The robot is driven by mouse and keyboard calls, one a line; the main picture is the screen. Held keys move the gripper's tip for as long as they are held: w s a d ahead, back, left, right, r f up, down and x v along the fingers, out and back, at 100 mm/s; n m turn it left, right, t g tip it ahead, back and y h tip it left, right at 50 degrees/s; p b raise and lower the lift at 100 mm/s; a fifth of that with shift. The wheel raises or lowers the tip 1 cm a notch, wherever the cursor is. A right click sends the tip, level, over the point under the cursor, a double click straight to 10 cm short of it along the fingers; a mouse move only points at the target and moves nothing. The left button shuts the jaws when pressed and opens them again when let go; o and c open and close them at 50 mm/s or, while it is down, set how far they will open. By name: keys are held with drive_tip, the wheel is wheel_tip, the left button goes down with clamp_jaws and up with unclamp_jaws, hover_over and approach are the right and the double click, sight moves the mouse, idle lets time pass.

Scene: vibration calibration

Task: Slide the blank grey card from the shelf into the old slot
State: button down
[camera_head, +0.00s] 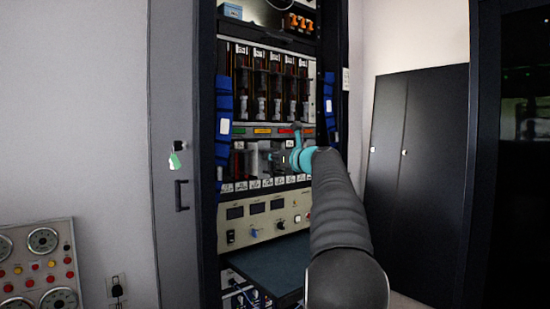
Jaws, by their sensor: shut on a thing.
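My arm reaches from the lower right into the open rack, and its teal wrist is in front of the lower card row. My gripper (281,159) is small and dark here, at the front of that row, and is shut. A pale grey upright piece, which looks like the blank grey card (254,158), is at its left in the row. How far it sits inside a slot is too small to tell. The old slot cannot be singled out; dark gaps show in the row left of the card. The pull-out shelf (270,266) below is bare where visible; my arm hides its right part.
An upper row of tall modules (262,85) stands above a strip of coloured labels. Blue cable bundles (223,115) line both rack sides. An instrument panel (262,217) lies between the card row and the shelf. The grey rack door (172,230) stands at left.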

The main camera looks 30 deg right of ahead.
sight(261, 155)
drive_tip(key=shift+w+a, duration=0.1)
drive_tip(key=shift+w, duration=1.1)
drive_tip(key=shift+w+a, duration=0.15)
drive_tip(key=shift+w, duration=1.4)
idle(0.7)
drive_tip(key=c, duration=1.1)
unclamp_jaws()
drive_tip(key=shift+w+f, duration=0.1)
drive_tip(key=shift+o, duration=0.2)
drive_tip(key=shift+f+b, duration=0.3)
drive_tip(key=shift+f, duration=0.25)
drive_tip(key=shift+s+d+b, duration=0.2)
drive_tip(key=shift+s+b, duration=1.2)
drive_tip(key=shift+s, duration=1.1)
drive_tip(key=shift+s, duration=0.1)
